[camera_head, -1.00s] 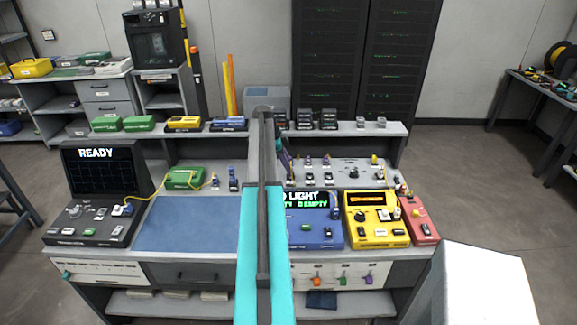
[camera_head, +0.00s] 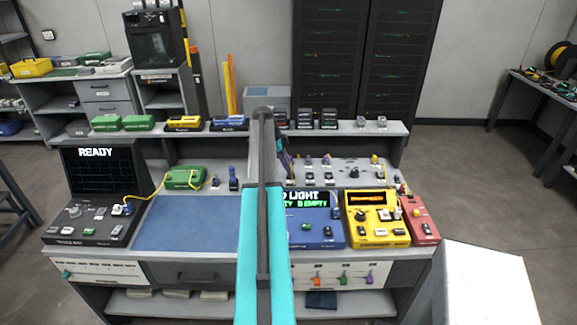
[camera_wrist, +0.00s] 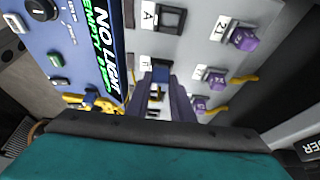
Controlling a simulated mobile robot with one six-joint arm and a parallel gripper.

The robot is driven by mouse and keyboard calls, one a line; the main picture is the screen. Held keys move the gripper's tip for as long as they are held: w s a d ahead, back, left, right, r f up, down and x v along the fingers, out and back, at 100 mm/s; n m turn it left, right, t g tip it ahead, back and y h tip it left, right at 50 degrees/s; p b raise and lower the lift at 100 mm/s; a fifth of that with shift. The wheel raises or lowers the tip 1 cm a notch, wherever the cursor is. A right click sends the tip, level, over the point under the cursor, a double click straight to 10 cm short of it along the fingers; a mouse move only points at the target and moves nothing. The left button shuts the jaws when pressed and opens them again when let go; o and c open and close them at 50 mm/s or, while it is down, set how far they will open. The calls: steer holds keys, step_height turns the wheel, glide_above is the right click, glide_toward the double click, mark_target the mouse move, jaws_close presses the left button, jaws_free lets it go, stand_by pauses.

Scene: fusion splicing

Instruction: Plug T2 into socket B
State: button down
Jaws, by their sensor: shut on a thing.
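My gripper (camera_wrist: 162,98) points down at the grey socket panel (camera_head: 345,182). Its two dark blue-purple fingers are shut on a small bluish part (camera_wrist: 160,74) over the column of dark sockets. The part is mostly hidden, and I cannot tell whether it is T2 or how far it is seated. Socket A (camera_wrist: 171,19) is at the top of the wrist view, dark and empty. Socket B's label is hidden by the gripper.
A blue unit (camera_head: 318,234) reading "NO LIGHT" and "EMPTY" stands in front of the panel. A yellow unit (camera_head: 377,218) and a red unit (camera_head: 420,222) are to its right. The blue mat (camera_head: 187,225) at the left is clear. A black tester (camera_head: 95,222) reads "READY".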

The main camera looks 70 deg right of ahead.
steer(key=shift+f, duration=0.15)
steer(key=c, duration=1.5)
jaws_free()
steer(key=shift+o, duration=0.2)
steer(key=shift+r, duration=0.2)
steer(key=b+v, duration=0.4)
steer(key=v, duration=0.9)
steer(key=shift+r+b, duration=0.2)
steer(key=shift+b, duration=0.1)
steer(key=shift+w, duration=0.15)
